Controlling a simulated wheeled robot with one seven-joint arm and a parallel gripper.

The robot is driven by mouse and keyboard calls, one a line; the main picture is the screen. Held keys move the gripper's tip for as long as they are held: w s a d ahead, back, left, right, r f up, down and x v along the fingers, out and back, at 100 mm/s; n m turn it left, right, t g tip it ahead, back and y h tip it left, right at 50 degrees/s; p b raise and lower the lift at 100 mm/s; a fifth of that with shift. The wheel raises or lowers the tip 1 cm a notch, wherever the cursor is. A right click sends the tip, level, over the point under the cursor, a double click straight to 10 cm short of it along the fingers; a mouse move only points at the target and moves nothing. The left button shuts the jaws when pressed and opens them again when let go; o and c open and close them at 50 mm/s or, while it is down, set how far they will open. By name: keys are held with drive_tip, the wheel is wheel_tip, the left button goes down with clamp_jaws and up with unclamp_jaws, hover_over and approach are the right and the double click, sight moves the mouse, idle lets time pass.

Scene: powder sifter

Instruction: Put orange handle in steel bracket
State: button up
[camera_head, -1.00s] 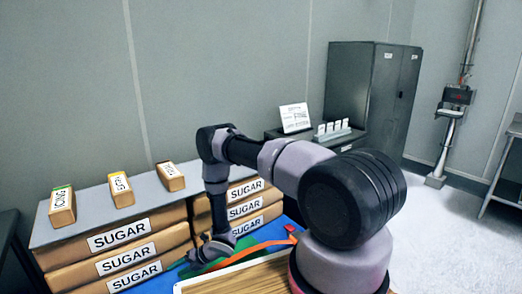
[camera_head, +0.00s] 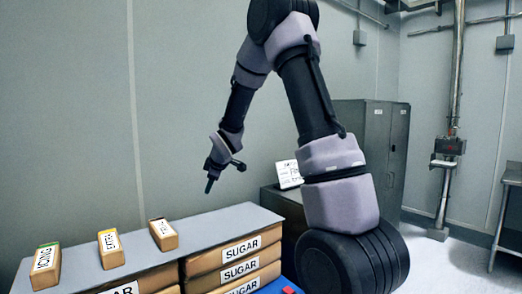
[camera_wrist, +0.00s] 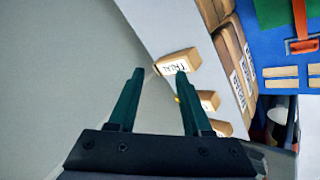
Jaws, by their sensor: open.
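An orange handle-like piece (camera_wrist: 303,45) with an orange strip lies on the blue surface at the top right of the wrist view. In the head view only a small red-orange bit (camera_head: 288,290) shows at the bottom edge. My gripper (camera_wrist: 160,76) is open and empty. In the head view my gripper (camera_head: 209,187) hangs in the air above the grey board, well away from the orange piece. I cannot pick out the steel bracket for certain in either view.
Several small labelled boxes (camera_head: 109,249) stand on a grey board (camera_head: 212,230) over stacked sugar packs (camera_head: 238,265). A dark cabinet (camera_head: 385,150) and a wall post with a red-marked device (camera_head: 448,147) stand at the right. The air around my gripper is clear.

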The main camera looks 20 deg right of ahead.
drive_tip(key=s+d+r+m+h, duration=0.1)
drive_tip(key=s+d+r+m, duration=0.2)
drive_tip(key=s+r+m, duration=0.35)
drive_tip(key=s+d+r+m, duration=0.3)
drive_tip(key=s+r, duration=0.5)
drive_tip(key=s, duration=0.2)
drive_tip(key=s+a+r+m+g+y, duration=0.1)
drive_tip(key=s+r+m, duration=0.2)
drive_tip(key=s+m, duration=0.5)
drive_tip(key=s, duration=1.1)
drive_tip(key=shift+s+a+y, duration=0.25)
drive_tip(key=shift+s+y, duration=0.05)
drive_tip(key=shift+s, duration=0.1)
